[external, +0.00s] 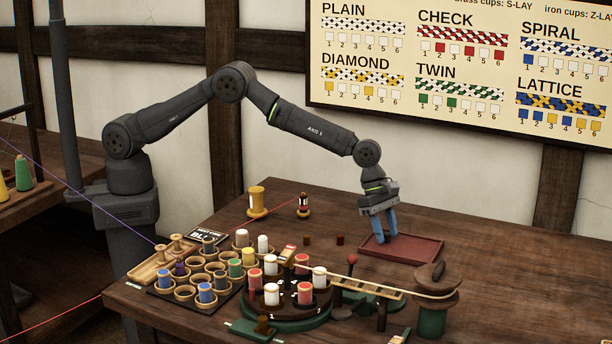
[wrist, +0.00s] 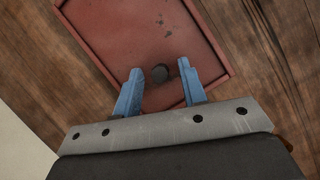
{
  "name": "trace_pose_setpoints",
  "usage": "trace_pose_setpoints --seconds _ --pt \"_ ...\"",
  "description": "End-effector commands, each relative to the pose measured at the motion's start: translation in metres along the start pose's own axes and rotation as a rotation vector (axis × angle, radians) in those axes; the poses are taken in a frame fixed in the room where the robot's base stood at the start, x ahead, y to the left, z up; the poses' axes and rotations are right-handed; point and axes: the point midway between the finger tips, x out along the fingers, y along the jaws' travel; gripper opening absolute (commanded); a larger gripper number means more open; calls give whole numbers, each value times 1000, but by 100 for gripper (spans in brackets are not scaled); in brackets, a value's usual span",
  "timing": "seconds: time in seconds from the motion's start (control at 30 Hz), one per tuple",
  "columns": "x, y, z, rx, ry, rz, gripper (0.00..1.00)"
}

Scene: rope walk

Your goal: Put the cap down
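My gripper (external: 386,238) is low over the red tray (external: 425,247), at the tray's left part, fingers pointing down. In the wrist view its two blue fingers (wrist: 160,75) stand apart, with space on both sides of a small dark round piece (wrist: 160,73), which looks like the cap. The piece appears to lie on the floor of the red tray (wrist: 105,30), between the fingertips and not touching either.
Two small dark brown blocks (external: 340,240) stand on the table left of the tray. A red-topped lever (external: 352,260), a round bobbin carrier (external: 290,312) and a green post with a wooden top (external: 432,320) stand in front. A yellow spool (external: 257,202) is behind.

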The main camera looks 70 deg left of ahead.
Motion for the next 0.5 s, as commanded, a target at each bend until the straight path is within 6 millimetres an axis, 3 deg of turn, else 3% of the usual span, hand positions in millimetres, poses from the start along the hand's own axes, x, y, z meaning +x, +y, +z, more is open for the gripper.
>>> trace_pose_setpoints --seconds 0.23,0.5 --pt "-17 0 2 0 -2 1 38" --pt "-70 0 2 -1 -2 2 38"
